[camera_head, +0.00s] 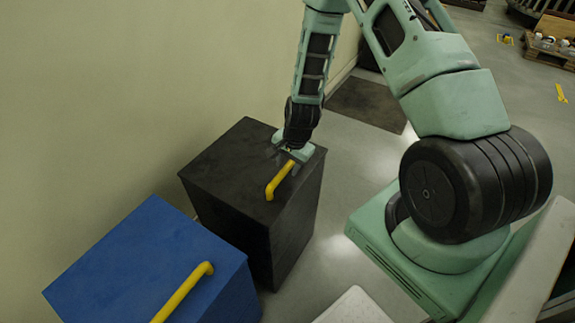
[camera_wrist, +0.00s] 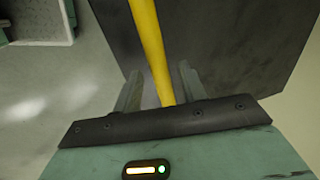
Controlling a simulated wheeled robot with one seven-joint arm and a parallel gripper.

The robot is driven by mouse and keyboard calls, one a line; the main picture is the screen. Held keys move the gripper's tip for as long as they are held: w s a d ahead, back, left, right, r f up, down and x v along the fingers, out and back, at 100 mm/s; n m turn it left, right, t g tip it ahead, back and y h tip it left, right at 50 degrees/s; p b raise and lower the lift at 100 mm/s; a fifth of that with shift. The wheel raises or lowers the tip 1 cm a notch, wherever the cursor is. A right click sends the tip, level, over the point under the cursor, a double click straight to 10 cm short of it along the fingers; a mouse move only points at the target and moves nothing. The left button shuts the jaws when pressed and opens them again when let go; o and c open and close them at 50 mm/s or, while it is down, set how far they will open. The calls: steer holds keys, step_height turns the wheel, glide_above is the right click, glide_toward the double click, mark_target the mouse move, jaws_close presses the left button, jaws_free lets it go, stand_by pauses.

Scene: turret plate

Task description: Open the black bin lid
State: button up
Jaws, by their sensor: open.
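The black bin (camera_head: 240,180) stands against the wall with its lid down flat. A yellow bar handle (camera_head: 279,182) rises from the lid near its right edge. My gripper (camera_head: 290,155) is over the lid at the far end of this handle. In the wrist view the handle (camera_wrist: 150,50) runs between the two open fingers (camera_wrist: 158,88), and the dark lid (camera_wrist: 215,45) lies behind. A gap shows between the handle and the left finger. I cannot tell whether either finger touches it.
A blue bin (camera_head: 150,265) with its own yellow handle (camera_head: 183,292) stands at the near left, close to the black bin. The pale wall (camera_head: 90,90) is behind both. A dark mat (camera_head: 368,104) lies on the grey floor. Pallets with items (camera_head: 550,45) are far right.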

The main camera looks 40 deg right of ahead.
steer(key=shift+f, duration=0.25)
